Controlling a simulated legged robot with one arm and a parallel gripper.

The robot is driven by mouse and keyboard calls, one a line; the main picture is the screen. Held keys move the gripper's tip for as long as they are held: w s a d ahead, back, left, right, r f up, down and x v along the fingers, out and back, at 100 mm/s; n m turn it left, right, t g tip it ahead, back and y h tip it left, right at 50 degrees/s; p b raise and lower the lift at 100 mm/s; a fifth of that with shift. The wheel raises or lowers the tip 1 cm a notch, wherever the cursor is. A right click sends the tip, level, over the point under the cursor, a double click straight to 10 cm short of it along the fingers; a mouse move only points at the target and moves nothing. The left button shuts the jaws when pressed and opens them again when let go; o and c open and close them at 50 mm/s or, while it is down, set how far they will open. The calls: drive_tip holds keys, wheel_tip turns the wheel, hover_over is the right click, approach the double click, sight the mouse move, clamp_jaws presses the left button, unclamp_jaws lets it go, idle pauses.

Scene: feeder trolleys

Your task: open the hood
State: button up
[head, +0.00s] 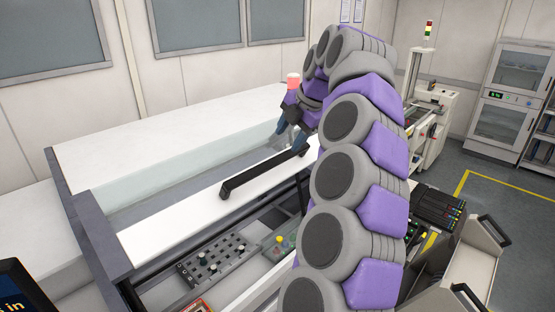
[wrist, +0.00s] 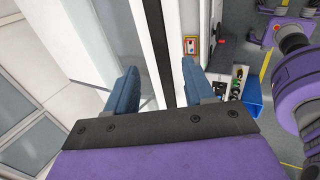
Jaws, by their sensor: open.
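The hood is a long machine cover with a white front panel (head: 165,226), lying low and apparently closed in the head view. A black bar handle (head: 250,179) runs along this panel. My gripper (head: 291,141) is at the right end of the handle, its blue fingers spread. In the wrist view, my open gripper (wrist: 160,78) has one finger on each side of a long dark strip (wrist: 169,45), which looks like the handle. White panel edges show beside it. I cannot tell whether the fingers touch it. My arm hides the hood's right end.
A control panel with knobs (head: 215,257) lies below the hood's front edge. Free floor (head: 520,210) shows at the right near a glass-door cabinet (head: 510,95).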

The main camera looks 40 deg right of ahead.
sight(276, 160)
drive_tip(key=x, duration=0.8)
drive_tip(key=shift+w+a+f+p, duration=0.1)
drive_tip(key=shift+a+f+p, duration=0.1)
drive_tip(key=shift+p, duration=0.1)
drive_tip(key=shift+w+d+f, duration=0.1)
drive_tip(key=shift+w+f, duration=0.15)
drive_tip(key=shift+f, duration=0.1)
clamp_jaws()
